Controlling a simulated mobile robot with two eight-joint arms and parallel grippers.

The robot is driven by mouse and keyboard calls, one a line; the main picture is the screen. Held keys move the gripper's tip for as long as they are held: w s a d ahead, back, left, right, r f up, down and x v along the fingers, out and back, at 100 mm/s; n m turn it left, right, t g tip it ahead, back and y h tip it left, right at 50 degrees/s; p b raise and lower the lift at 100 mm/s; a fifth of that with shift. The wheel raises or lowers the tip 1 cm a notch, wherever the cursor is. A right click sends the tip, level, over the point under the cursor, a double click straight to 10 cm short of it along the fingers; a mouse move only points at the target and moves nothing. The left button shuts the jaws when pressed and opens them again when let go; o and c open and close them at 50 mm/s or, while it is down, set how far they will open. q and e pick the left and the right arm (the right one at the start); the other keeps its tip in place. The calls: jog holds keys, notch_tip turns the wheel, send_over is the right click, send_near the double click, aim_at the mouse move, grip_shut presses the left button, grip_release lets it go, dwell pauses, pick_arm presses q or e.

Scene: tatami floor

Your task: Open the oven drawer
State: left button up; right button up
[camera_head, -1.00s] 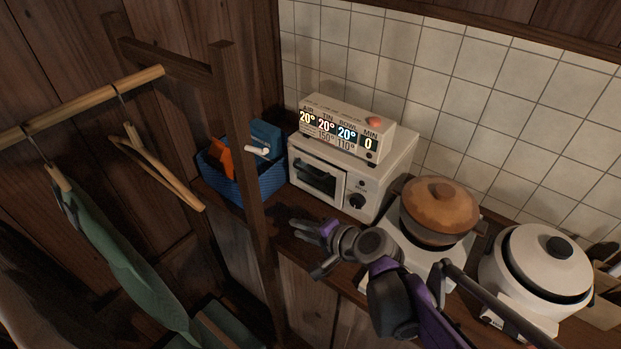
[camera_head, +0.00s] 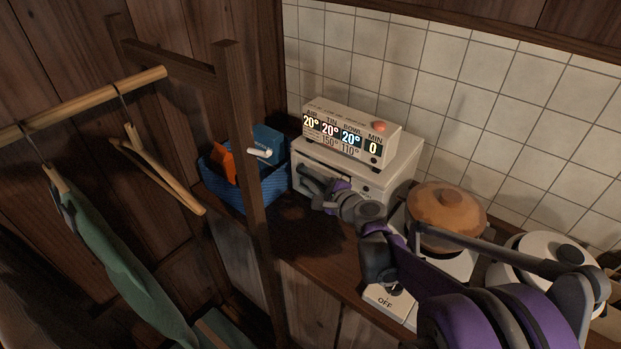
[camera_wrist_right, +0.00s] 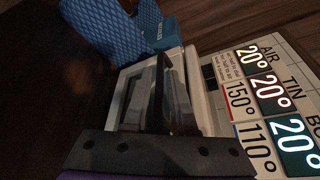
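The white toaster oven (camera_head: 392,184) stands on the counter against the tiled wall. My right gripper (camera_head: 312,188) is at the left part of its front and hides most of the glass door. My left gripper is not in view.
A display box (camera_head: 350,133) sits on the oven. A blue basket (camera_head: 262,188) stands close on its left, behind a wooden post (camera_head: 246,150).

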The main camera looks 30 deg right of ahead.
jog(key=shift+w+f, duration=0.1)
jog(key=shift+w, duration=0.5)
grip_shut()
jog(key=shift+a, duration=0.1)
dwell(1.0)
